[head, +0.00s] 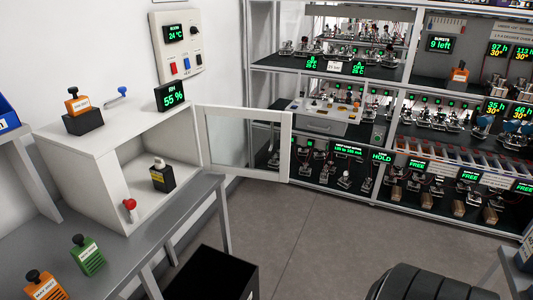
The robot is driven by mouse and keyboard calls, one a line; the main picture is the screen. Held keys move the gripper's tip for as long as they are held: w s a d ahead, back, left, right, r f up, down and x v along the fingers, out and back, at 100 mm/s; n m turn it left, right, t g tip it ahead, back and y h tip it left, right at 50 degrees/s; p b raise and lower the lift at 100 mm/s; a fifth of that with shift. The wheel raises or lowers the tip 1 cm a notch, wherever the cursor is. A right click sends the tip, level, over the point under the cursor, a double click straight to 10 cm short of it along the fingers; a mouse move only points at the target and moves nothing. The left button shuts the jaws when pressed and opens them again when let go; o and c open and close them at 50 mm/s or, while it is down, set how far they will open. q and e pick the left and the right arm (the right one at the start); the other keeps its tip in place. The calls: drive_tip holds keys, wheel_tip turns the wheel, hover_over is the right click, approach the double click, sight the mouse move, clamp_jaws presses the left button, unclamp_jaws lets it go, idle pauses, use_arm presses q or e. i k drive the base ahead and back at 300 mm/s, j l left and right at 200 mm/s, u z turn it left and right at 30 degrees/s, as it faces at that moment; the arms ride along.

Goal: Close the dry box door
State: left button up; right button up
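The dry box (75,178) is a white cabinet on the grey bench at the left. Its door (287,147), a white frame with a clear pane, stands wide open. The door joins the box at the right edge of the opening and sticks out to the right, past the bench. A black labelled unit (162,178) stands inside the box. A red ball knob (129,204) shows at the near lower part of the opening. Neither of my grippers is in view.
A humidity display (170,96) reading 55%, a blue-handled item (117,97) and an orange unit on a black block (84,122) sit on the box. Green (87,256) and orange (43,287) units stand on the bench. A black bin (212,277) stands below; equipment racks (390,90) stand behind.

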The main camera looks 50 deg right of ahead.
sight(202, 111)
drive_tip(key=k+u, duration=0.15)
drive_tip(key=u, duration=0.3)
drive_tip(key=k+u, duration=0.2)
drive_tip(key=u, duration=0.25)
drive_tip(key=k+j+u, duration=0.15)
drive_tip(key=u, duration=0.3)
drive_tip(key=l, duration=0.55)
drive_tip(key=k+l+u, duration=0.1)
drive_tip(key=l, duration=1)
drive_tip(key=k+l+u, duration=0.15)
drive_tip(key=l, duration=0.95)
drive_tip(key=k+l, duration=0.1)
drive_tip(key=l, duration=0.95)
drive_tip(key=k+l, duration=0.15)
drive_tip(key=l, duration=0.4)
drive_tip(key=k+l, duration=0.1)
drive_tip(key=l, duration=0.45)
drive_tip(key=k+l, duration=0.1)
drive_tip(key=l, duration=0.45)
